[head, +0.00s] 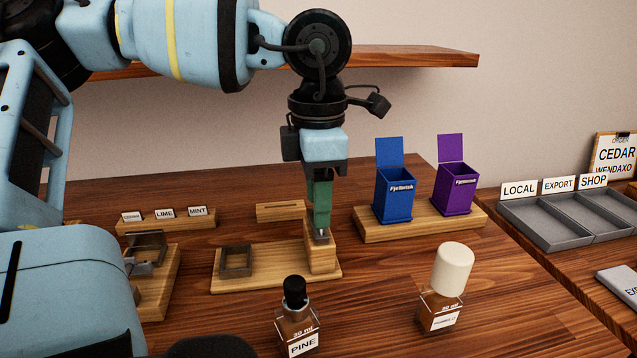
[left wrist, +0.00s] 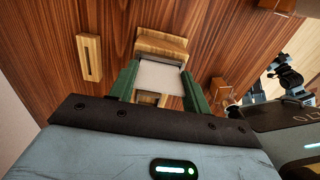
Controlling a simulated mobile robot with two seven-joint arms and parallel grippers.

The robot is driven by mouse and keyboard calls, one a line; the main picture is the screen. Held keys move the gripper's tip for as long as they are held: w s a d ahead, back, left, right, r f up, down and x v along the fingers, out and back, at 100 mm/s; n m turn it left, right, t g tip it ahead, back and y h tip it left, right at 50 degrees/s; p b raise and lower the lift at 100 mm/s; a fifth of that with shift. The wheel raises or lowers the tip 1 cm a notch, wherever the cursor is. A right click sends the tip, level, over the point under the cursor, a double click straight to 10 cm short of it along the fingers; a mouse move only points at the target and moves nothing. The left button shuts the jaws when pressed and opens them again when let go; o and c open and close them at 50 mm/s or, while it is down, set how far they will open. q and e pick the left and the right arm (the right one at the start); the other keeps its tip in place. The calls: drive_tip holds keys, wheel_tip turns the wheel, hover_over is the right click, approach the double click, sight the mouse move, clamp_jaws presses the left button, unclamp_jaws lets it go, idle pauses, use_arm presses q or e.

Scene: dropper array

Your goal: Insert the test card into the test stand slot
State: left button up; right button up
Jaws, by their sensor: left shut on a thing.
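My left gripper (head: 321,230) points straight down, its green fingers over the upright block of the wooden test stand (head: 285,277). In the left wrist view the fingers (left wrist: 160,85) are shut on the pale test card (left wrist: 160,77), one at each side of it. In the head view only a small grey bit shows at the fingertips, right at the block's top. The block (left wrist: 160,45) shows behind the card in the left wrist view. The slot is hidden, so I cannot tell whether the card's edge is in it.
A slotted wooden bar (head: 283,211) lies behind the stand, and a dark square frame (head: 235,260) sits on its left part. A PINE bottle (head: 297,325) and a white-capped bottle (head: 446,285) stand in front. Blue (head: 394,192) and purple (head: 455,187) boxes stand at right.

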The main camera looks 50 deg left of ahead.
use_arm(q)
drive_tip(key=shift+f, duration=0.1)
drive_tip(key=o, duration=1)
wheel_tip(320, 180, up, 8)
drive_tip(key=shift+f+p, duration=0.1)
drive_tip(key=shift+p, duration=0.3)
